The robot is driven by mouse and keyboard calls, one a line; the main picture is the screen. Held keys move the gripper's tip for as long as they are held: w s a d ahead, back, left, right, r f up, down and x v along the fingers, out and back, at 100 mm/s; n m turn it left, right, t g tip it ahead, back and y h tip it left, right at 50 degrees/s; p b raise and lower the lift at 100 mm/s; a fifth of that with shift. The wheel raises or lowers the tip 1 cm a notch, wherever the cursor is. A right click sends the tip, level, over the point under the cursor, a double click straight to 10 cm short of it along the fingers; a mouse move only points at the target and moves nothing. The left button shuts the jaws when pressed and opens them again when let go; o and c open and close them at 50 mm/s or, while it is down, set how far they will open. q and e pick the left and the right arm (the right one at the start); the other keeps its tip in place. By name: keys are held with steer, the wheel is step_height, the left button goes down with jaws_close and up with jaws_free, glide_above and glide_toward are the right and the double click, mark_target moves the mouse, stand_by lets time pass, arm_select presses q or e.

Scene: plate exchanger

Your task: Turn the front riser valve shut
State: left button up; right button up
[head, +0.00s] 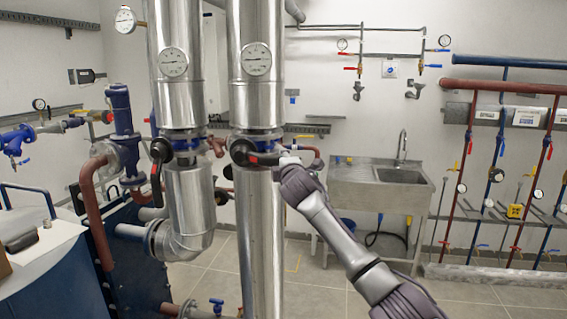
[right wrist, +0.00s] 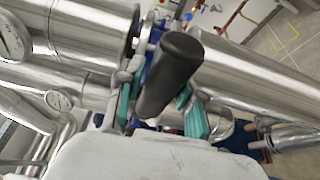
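The front riser (head: 255,215) is a shiny vertical pipe with a gauge above a blue valve body. In the right wrist view, the thick black handle grip (right wrist: 170,75) lies between the two teal-padded fingers (right wrist: 160,107). The fingers stand apart, with a gap beside the grip; contact is not clear. My left gripper is not in view.
A second riser (head: 187,200) stands to the left, its valve lever (head: 156,178) hanging down. A steel sink (head: 385,185) stands behind on the right. Red and blue pipes (head: 510,150) line the right wall. Open floor lies between the riser and sink.

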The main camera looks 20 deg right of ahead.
steer(key=o, duration=0.3)
steer(key=shift+d+r, duration=0.15)
steer(key=shift+o, duration=0.2)
steer(key=shift+s, duration=0.15)
steer(key=s+a, duration=0.2)
steer(key=s, duration=0.9)
steer(key=shift+s, duration=0.3)
